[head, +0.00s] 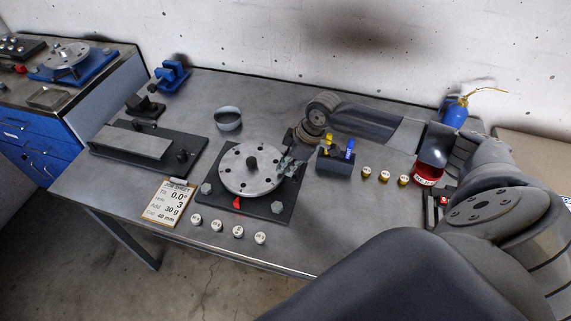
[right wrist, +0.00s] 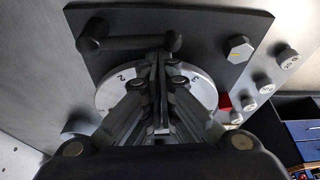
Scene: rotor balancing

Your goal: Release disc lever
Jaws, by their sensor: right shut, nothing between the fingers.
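The grey rotor disc (head: 252,181) lies on a black base plate (head: 262,208) on the bench, with a dark hub at its centre. In the right wrist view the disc (right wrist: 112,91) shows numbers at its rim. A black lever (right wrist: 125,43) with rounded ends lies on the plate beside the disc; in the head view I cannot make it out behind the gripper. My right gripper (head: 287,166) is over the disc's right edge. In the wrist view its closed fingertips (right wrist: 158,62) are by the lever's right part; contact cannot be told. My left gripper is not in view.
A job sheet (head: 169,201) and several white weights (head: 238,231) line the front of the bench. A small holder (head: 334,163) with yellow and blue tools, brass pieces (head: 384,176) and a red container (head: 428,173) stand to the right. A black fixture (head: 140,146) is at left.

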